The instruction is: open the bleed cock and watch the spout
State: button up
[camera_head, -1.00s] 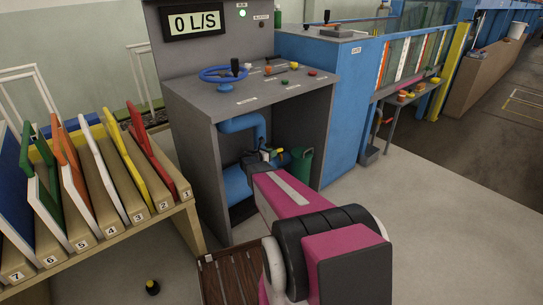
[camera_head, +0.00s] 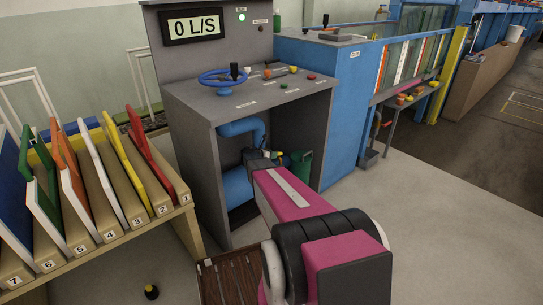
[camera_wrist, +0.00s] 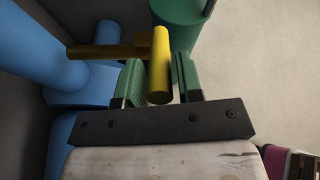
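The bleed cock has a yellow lever (camera_wrist: 159,65) on a darker yellow stem (camera_wrist: 105,51) by the blue pipe in the wrist view. My gripper (camera_wrist: 160,75) has its two green fingers on either side of the lever's end. They look open, with narrow gaps between finger and lever. In the head view my gripper (camera_head: 266,156) reaches into the grey console's open bay, and its fingers and the lever are too small to make out. I cannot pick out the spout or any water flow.
A green bin (camera_head: 302,168) stands close right of my gripper, also in the wrist view (camera_wrist: 180,25). A numbered rack (camera_head: 100,238) stands left. Floor at right is clear.

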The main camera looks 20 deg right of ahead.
jog(key=shift+a, duration=0.1)
jog(key=shift+s+a+r, duration=0.15)
jog(key=shift+a, duration=0.1)
jog(key=s+a, duration=0.4)
jog(key=a, duration=0.7)
jog(key=shift+a, duration=0.35)
jog(key=shift+s, duration=0.1)
